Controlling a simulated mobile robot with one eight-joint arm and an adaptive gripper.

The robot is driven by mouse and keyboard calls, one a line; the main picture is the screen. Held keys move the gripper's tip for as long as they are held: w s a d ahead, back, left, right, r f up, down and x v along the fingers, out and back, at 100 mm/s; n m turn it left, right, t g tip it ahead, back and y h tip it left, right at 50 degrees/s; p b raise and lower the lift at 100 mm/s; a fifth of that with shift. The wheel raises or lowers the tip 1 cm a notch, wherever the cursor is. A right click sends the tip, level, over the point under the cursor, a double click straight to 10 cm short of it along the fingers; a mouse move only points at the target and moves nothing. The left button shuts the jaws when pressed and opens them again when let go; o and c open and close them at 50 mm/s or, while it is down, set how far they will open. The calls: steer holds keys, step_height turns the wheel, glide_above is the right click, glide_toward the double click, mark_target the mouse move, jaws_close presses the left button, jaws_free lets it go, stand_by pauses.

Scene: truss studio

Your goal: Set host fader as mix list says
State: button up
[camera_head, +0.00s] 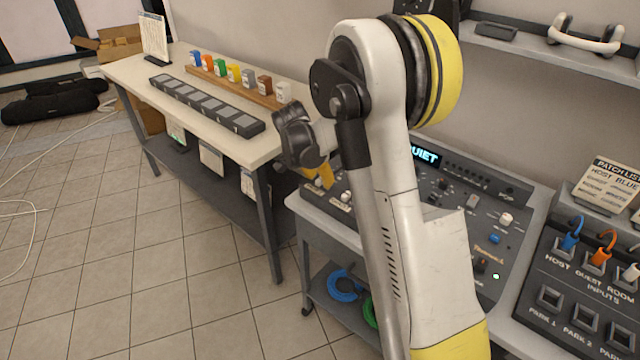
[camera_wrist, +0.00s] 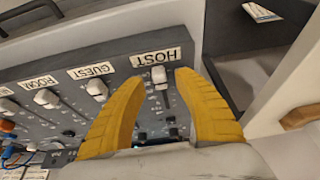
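In the wrist view the mixing desk carries a row of labelled faders. The HOST fader's white cap (camera_wrist: 158,74) sits below the HOST label (camera_wrist: 156,57), near the label end of its slot. My gripper (camera_wrist: 163,82) is open, its two yellow fingers on either side of the HOST cap with a visible gap to each. I cannot tell whether the fingertips are level with the cap. The GUEST fader (camera_wrist: 97,89) and ROOM fader (camera_wrist: 46,98) lie to the left. In the head view my arm hides much of the desk (camera_head: 455,262); yellow fingertips (camera_head: 320,176) show at its left end.
The desk's display (camera_head: 425,155) reads QUIET. A patch panel (camera_head: 581,300) with plugged cables and a patch list card (camera_head: 609,185) stands at right. A long table (camera_head: 120,72) at left holds coloured blocks, a grey strip and an upright sheet (camera_head: 154,38), its text unreadable.

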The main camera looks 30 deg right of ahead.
steer(key=shift+w+d+f, duration=0.1)
steer(key=shift+d+f, duration=0.05)
steer(key=shift+f, duration=0.25)
jaws_close()
